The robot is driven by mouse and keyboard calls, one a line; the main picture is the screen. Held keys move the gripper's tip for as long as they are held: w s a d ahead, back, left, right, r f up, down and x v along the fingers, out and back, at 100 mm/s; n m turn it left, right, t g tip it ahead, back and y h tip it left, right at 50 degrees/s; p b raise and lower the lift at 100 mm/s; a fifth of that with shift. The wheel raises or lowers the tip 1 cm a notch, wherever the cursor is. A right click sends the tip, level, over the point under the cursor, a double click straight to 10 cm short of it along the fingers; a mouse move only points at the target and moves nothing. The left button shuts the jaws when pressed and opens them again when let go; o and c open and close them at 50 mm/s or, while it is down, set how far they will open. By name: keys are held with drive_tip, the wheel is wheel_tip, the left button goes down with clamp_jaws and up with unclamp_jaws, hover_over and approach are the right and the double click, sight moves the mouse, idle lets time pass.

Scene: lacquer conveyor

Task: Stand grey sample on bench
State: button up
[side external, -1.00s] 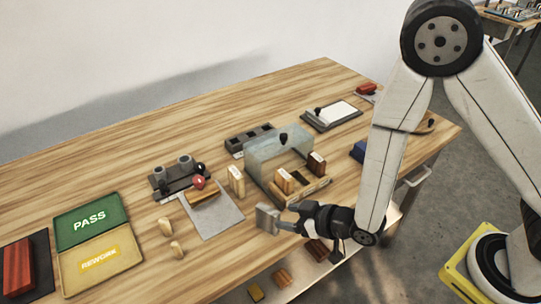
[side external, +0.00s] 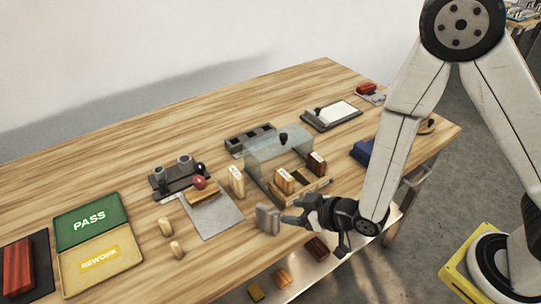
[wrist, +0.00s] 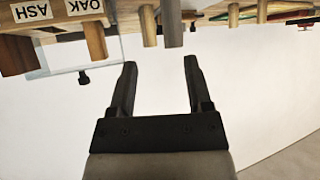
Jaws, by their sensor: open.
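The grey sample (side external: 268,219) stands upright on the wooden bench (side external: 120,195) near its front edge, left of my gripper. My gripper (side external: 291,211) is open and empty, with a small gap between its fingertips and the sample. In the wrist view, which looks upside down, the open jaws (wrist: 160,64) have nothing between them. A grey block (wrist: 172,26), which looks like the sample, hangs ahead of them there.
A clear-covered rack (side external: 280,155) with several labelled wood samples stands just behind. A labelled light sample (side external: 237,181) stands left of it. A grey mat (side external: 218,219), two small wooden pegs and the PASS (side external: 90,222) and REWORK (side external: 100,262) pads lie to the left.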

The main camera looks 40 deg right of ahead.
drive_tip(key=s+d+r+m+g+h, duration=0.2)
drive_tip(key=s+d+r+g, duration=0.1)
drive_tip(key=d, duration=0.5)
drive_tip(key=s+d+r+m+g+h, duration=0.2)
drive_tip(key=s+d+r+g, duration=0.2)
drive_tip(key=d, duration=0.4)
wheel_tip(320, 180, up, 2)
drive_tip(key=shift+s+d+r+g, duration=0.1)
drive_tip(key=shift+s+d+g, duration=0.05)
drive_tip(key=shift+d+g, duration=0.3)
